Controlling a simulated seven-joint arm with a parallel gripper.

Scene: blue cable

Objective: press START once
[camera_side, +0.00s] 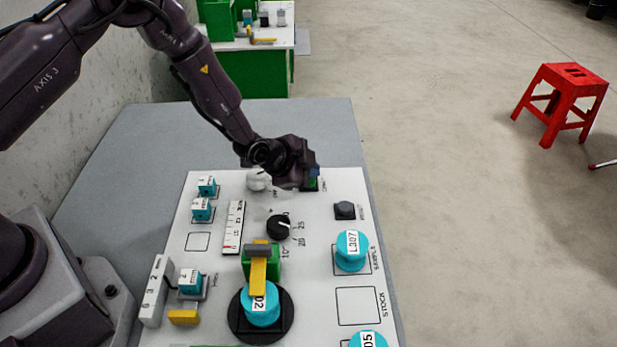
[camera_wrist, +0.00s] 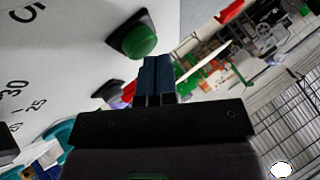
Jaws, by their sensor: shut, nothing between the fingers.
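A round green button (camera_wrist: 137,41) on a dark square base stands on the white panel in the wrist view. In the side view the green button (camera_side: 313,184) is mostly hidden by my gripper, and its label is too small to read. My gripper (camera_side: 314,172) is low at the far end of the panel, right over the button's place. In the wrist view my gripper's blue fingers (camera_wrist: 157,62) are together and empty. Their tips are beside the green cap, close to it; I cannot tell whether they touch.
The white panel (camera_side: 215,262) holds a white knob (camera_side: 258,180), a black dial (camera_side: 278,227), a dark square button (camera_side: 344,210) and a cyan cylinder marked L307 (camera_side: 351,262). A green block with a yellow lever (camera_side: 259,268) stands nearer. A red stool (camera_side: 562,98) is well clear.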

